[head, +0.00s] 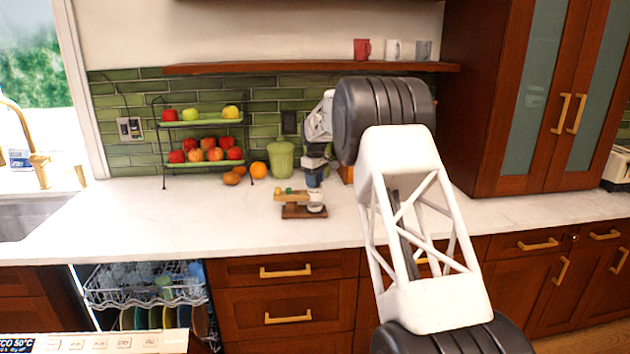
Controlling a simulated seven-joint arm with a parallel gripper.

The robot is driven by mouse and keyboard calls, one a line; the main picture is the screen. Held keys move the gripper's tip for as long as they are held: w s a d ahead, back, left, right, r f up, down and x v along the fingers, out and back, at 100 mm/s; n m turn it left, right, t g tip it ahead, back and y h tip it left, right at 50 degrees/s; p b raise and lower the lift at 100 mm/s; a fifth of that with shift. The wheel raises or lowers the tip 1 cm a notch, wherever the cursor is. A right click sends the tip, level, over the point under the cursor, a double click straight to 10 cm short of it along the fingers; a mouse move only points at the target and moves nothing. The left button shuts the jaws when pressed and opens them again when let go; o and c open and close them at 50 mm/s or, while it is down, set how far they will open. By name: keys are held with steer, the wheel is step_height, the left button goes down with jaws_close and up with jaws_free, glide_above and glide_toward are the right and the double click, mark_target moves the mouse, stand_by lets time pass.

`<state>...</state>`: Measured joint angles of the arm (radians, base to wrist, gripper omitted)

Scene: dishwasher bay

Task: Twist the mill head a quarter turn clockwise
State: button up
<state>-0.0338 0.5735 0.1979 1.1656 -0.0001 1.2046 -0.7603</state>
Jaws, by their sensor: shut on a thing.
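My gripper (315,186) points down over the right end of the mill and is shut on the mill head. The fingertips and their contact are too small to make out, and the gripper hides part of the mill's top.
A two-tier fruit rack (205,140) stands behind left, with an orange (258,170) beside it. A green canister (281,159) is close behind my gripper. The counter (140,215) is clear left of the mill. An open dishwasher rack (145,290) lies below left.

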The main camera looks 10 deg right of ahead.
stand_by(0.4)
steer(key=o, duration=0.9)
steer(key=shift+r, duration=0.15)
steer(key=shift+r, duration=3.75)
steer(key=shift+s+r, duration=0.1)
